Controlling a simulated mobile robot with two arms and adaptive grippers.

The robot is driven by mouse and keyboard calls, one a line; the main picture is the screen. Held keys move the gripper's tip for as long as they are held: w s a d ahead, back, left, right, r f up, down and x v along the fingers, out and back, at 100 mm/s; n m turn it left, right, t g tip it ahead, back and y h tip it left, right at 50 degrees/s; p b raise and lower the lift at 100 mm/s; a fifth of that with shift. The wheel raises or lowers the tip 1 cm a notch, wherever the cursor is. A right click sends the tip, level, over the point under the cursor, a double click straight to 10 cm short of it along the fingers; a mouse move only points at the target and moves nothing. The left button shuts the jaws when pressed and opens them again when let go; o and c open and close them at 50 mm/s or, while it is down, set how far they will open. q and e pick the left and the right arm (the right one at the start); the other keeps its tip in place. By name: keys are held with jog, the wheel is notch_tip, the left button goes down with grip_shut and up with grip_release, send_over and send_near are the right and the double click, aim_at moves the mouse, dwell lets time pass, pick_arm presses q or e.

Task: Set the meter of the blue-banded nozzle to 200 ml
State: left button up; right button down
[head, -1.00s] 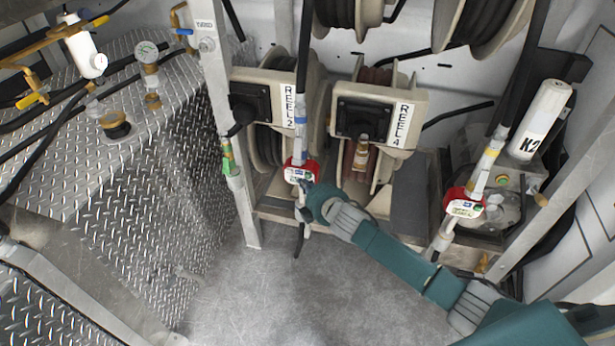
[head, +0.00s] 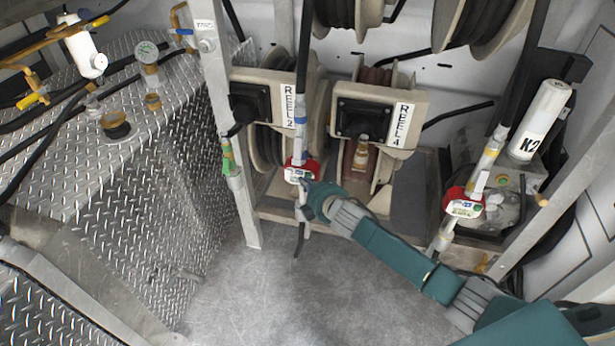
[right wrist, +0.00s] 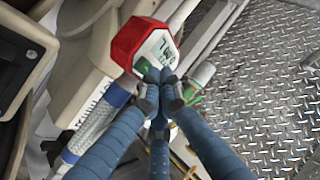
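The blue-banded nozzle (head: 300,118) hangs upright in front of Reel 2 in the head view. Its red meter (head: 301,171) has a pale face. In the right wrist view the red meter (right wrist: 128,42) fills the upper middle, and its blue band (right wrist: 116,95) is at the left. Dark digits show on the tilted display, but I cannot read them surely. My right gripper (right wrist: 160,77) has its blue fingers drawn together, with the tips at the lower edge of the meter's face, in front of its buttons. Touch is unclear. In the head view my right gripper (head: 308,200) is just below the meter. My left gripper is out of view.
A second nozzle with a red meter (head: 464,203) hangs at the right. A green-banded nozzle (head: 230,160) is beside the metal post (head: 222,100) at the left. The Reel 4 housing (head: 378,120) stands behind my arm. The grey floor (head: 270,290) in front is clear.

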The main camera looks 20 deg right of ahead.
jog(key=shift+w+d, duration=0.4)
jog(key=shift+w, duration=0.2)
dwell(0.7)
jog(key=shift+s, duration=0.1)
jog(key=shift+s+a+p, duration=0.4)
jog(key=shift+s+a, duration=0.25)
jog(key=shift+s, duration=0.25)
jog(key=shift+s, duration=0.15)
jog(key=shift+d, duration=0.1)
jog(key=shift+w+d, duration=0.2)
jog(key=shift+w, duration=0.2)
jog(key=shift+w+d, duration=0.4)
jog(key=shift+w, duration=0.15)
dwell(1.5)
